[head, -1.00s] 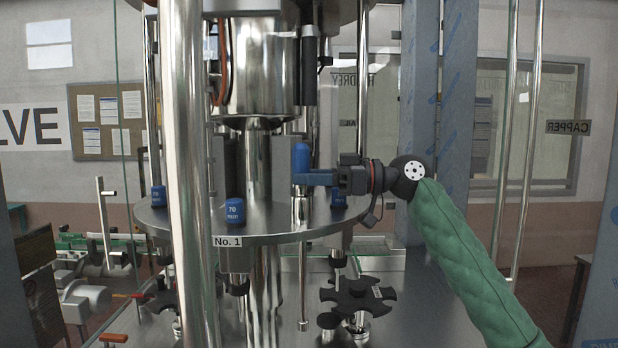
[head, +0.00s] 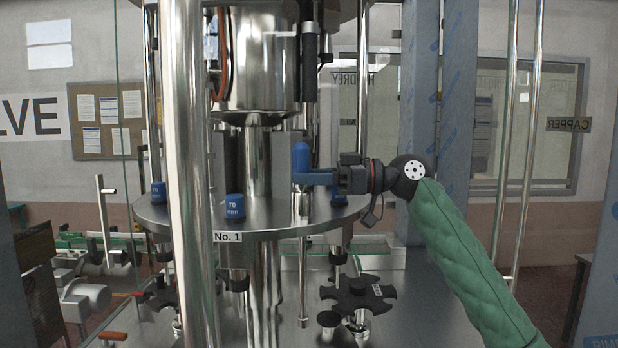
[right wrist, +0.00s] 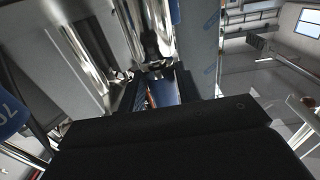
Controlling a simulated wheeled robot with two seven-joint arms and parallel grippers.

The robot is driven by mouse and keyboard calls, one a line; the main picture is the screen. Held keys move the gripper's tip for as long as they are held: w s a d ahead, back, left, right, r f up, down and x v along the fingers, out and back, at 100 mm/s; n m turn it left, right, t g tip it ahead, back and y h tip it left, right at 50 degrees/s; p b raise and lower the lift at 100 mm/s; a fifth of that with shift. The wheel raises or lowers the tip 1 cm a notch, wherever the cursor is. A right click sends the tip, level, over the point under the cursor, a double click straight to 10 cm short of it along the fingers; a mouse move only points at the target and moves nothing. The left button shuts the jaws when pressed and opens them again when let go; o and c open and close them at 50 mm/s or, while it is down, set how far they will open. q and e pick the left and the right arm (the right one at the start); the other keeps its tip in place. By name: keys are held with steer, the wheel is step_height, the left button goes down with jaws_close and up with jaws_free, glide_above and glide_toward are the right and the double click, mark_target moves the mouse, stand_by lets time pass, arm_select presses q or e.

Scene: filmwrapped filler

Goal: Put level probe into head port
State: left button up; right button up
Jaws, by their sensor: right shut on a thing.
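My right gripper (head: 318,177) is shut on the level probe (head: 300,160), just below its rounded blue top. The probe is upright. Its bright metal shaft (head: 301,210) runs down in front of the round steel plate (head: 268,226). A thin rod shows below the plate's front edge; I cannot tell whether it passes through a port or in front of the rim. The port itself is not clearly visible. The right wrist view mostly shows my dark gripper body, with a blue part between the fingers. My left gripper is not in view.
Blue caps marked 70 mm (head: 235,207) stand on the plate, with others at left (head: 158,193) and right (head: 338,197). A thick steel post (head: 187,180) stands in front. The central column (head: 258,160) is behind the probe. A black star wheel (head: 357,296) lies below.

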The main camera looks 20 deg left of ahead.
steer(key=shift+f, duration=0.2)
stand_by(0.6)
steer(key=o, duration=1.1)
steer(key=shift+o, duration=0.2)
